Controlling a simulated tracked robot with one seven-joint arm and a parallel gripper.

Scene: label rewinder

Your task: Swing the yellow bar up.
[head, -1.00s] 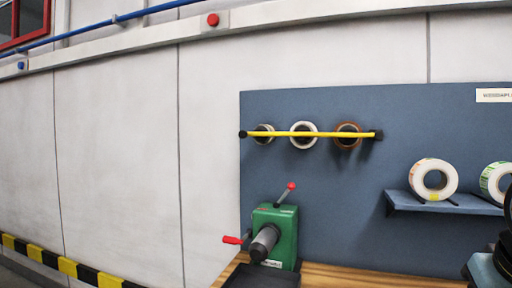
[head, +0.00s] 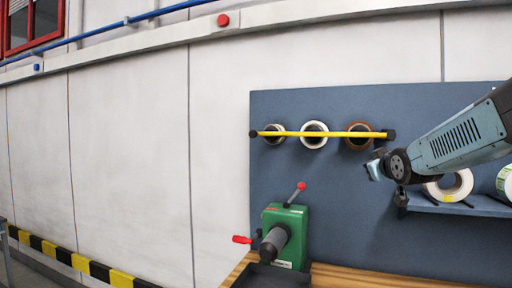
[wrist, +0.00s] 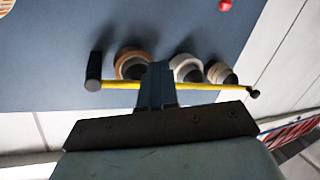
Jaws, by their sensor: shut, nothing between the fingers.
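The yellow bar (head: 336,134) lies level across the front of three tape rolls on the blue-grey panel, with a black piece at each end. In the wrist view the yellow bar (wrist: 120,85) runs across the picture, its larger black end at left.
The rolls, one brown (head: 358,144), hang behind the bar. A shelf (head: 470,207) with label rolls is at right, partly behind my arm. A green machine (head: 287,228) with red-knobbed levers stands on the wooden bench (head: 370,277) below.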

